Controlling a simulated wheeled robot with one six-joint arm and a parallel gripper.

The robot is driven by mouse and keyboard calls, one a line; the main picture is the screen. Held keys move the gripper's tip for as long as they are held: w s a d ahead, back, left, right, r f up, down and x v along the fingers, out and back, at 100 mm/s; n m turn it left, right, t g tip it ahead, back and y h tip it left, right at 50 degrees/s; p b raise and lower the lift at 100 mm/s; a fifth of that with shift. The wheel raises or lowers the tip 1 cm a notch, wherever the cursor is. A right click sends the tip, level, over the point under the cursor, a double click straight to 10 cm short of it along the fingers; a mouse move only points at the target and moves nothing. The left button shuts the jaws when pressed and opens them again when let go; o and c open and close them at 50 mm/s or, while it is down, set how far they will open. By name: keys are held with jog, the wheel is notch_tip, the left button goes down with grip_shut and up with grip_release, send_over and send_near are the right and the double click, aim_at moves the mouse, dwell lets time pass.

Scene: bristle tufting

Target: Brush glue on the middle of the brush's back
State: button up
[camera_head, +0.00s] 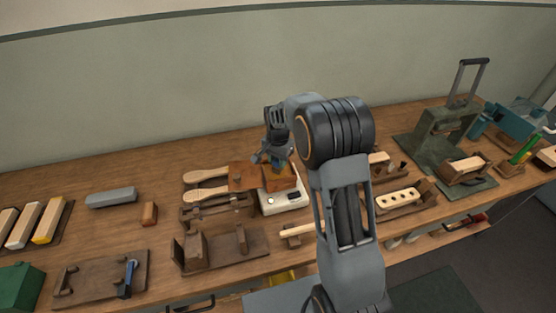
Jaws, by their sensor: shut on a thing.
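My gripper (275,161) points down over a brown block-like pot (279,179) that sits on a white device with dark dials (285,201). It is shut on a small bluish thing, partly hidden by the fingers; I cannot tell its full shape or whether it touches the pot. Two pale wooden handles (204,176) lie to the left of the pot, with their right ends against a reddish-brown board (241,175). I cannot tell which piece is the brush whose back takes glue. No glue is clearly visible.
Dark wooden fixtures (224,251) stand in front on the bench (160,173). A drilled pale block (397,198) lies right of my arm, and a green press (440,138) stands further right. A grey bar (111,197) and a brown block (149,214) lie left. Bench near the wall is clear.

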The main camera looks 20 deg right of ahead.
jog(key=shift+f+b, duration=0.35)
jog(key=shift+f, duration=0.2)
dwell(1.2)
jog(key=shift+r, duration=0.15)
jog(key=shift+r+p, duration=2.5)
jog(key=shift+r, duration=0.95)
